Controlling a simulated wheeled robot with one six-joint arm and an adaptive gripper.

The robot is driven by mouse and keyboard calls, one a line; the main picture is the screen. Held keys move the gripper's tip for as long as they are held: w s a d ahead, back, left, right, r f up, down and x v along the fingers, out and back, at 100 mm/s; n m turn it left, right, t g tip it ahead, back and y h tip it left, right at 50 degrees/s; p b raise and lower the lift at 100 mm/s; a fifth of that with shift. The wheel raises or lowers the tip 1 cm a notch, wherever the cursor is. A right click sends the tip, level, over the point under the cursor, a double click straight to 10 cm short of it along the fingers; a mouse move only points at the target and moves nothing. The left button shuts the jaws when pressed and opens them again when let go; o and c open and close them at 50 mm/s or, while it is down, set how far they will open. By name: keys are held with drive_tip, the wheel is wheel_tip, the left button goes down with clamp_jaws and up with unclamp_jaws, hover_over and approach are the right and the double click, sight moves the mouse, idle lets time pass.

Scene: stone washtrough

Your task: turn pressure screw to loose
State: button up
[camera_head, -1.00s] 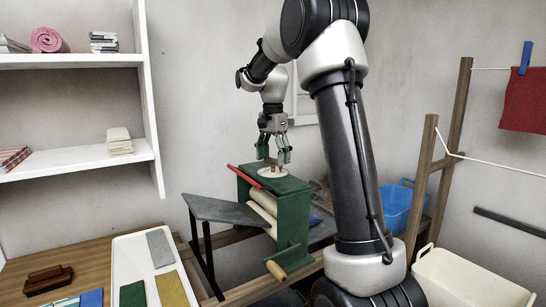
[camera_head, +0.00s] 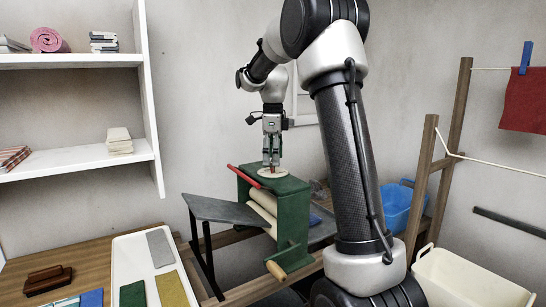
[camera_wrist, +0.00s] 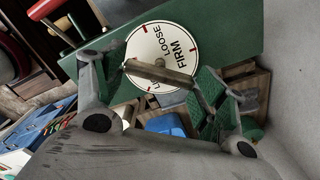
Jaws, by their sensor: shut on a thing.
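The pressure screw (camera_wrist: 160,74) is a brownish bar over a round white dial (camera_wrist: 150,45) on top of the green wringer (camera_head: 292,207). The dial reads LOOSE and FIRM, with a third word partly hidden. The bar lies across the dial's middle, one end towards each finger. My gripper (camera_head: 271,162) points straight down over the dial (camera_head: 272,174), its fingers shut on the screw from both sides. In the head view the fingers mostly hide the screw.
A red lever (camera_head: 244,176) sticks out beside the dial. A grey board (camera_head: 222,210) and a crank with a wooden handle (camera_head: 276,270) adjoin the wringer. A white tray with cloths (camera_head: 125,255) stands left, a blue basin (camera_head: 397,209) right.

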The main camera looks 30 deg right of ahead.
drive_tip(key=m, duration=0.5)
drive_tip(key=shift+m, duration=2.4)
drive_tip(key=o, duration=1)
wheel_tip(320, 180, up, 12)
